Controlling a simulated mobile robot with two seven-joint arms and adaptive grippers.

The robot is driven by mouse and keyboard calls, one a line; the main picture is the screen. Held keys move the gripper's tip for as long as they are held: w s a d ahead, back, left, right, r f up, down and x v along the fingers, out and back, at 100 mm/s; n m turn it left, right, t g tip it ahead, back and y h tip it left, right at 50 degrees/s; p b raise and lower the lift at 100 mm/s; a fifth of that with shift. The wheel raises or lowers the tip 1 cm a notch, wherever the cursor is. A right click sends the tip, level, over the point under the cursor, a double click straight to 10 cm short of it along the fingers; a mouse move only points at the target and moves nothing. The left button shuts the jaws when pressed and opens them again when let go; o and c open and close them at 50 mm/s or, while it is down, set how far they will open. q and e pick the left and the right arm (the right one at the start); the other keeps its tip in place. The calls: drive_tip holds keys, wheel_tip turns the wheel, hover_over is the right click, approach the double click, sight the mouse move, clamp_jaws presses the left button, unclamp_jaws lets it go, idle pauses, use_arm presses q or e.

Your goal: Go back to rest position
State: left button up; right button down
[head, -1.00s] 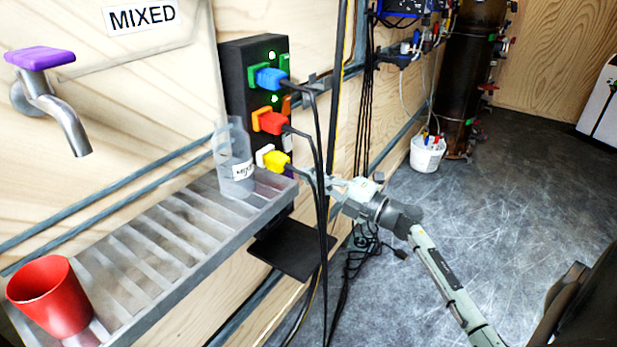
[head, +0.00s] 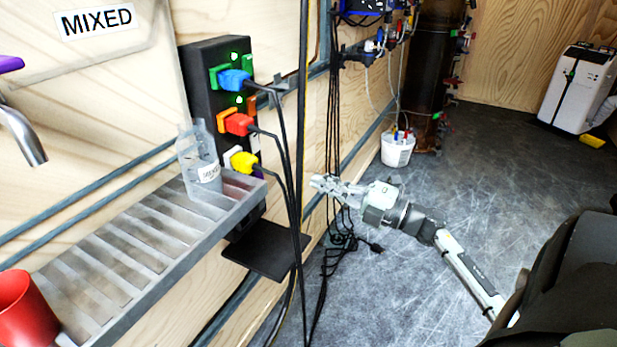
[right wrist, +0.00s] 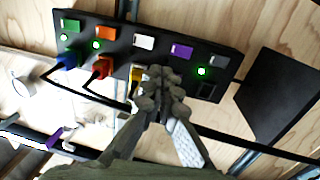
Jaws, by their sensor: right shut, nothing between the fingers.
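My right gripper (head: 325,184) is shut and empty, held out in the air in front of the wall, to the right of the black socket panel (head: 196,100). In the right wrist view the shut fingers (right wrist: 160,88) cover part of the panel (right wrist: 122,64), near the yellow plug (right wrist: 134,92). In the head view the gripper stands apart from the yellow plug (head: 243,162). Blue (head: 233,80) and red (head: 237,124) plugs sit in the panel above it, with black cables hanging down. My left gripper is not in view.
A grey slatted shelf (head: 121,244) holds a clear labelled container (head: 198,160) and a red cup (head: 24,312). A black plate (head: 270,250) juts from the wall under the panel. Hanging cables pass close to my right gripper. A white bucket (head: 397,150) stands behind.

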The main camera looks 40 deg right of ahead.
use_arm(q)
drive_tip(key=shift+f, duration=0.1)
use_arm(e)
drive_tip(key=s+f+m+g+h+p, duration=0.1)
drive_tip(key=s+f+m+g+h, duration=0.15)
drive_tip(key=f+m+h, duration=0.5)
drive_tip(key=s+f+m+g+h+p, duration=0.15)
drive_tip(key=f+m+g+h, duration=0.3)
drive_tip(key=f+m, duration=0.65)
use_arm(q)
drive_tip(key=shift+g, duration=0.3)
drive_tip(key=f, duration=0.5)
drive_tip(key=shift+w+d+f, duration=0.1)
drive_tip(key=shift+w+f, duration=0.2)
use_arm(e)
drive_tip(key=s+a+f+m+g+y, duration=0.2)
drive_tip(key=s+a+f+g, duration=0.5)
drive_tip(key=s+a+f, duration=0.4)
drive_tip(key=s+a+y, duration=0.1)
drive_tip(key=s+a, duration=0.3)
drive_tip(key=shift+s+a+g, duration=0.15)
drive_tip(key=shift+s+g, duration=0.15)
drive_tip(key=shift+g, duration=0.1)
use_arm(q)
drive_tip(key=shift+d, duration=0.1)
use_arm(e)
drive_tip(key=shift+d+m, duration=0.2)
drive_tip(key=shift+m, duration=0.05)
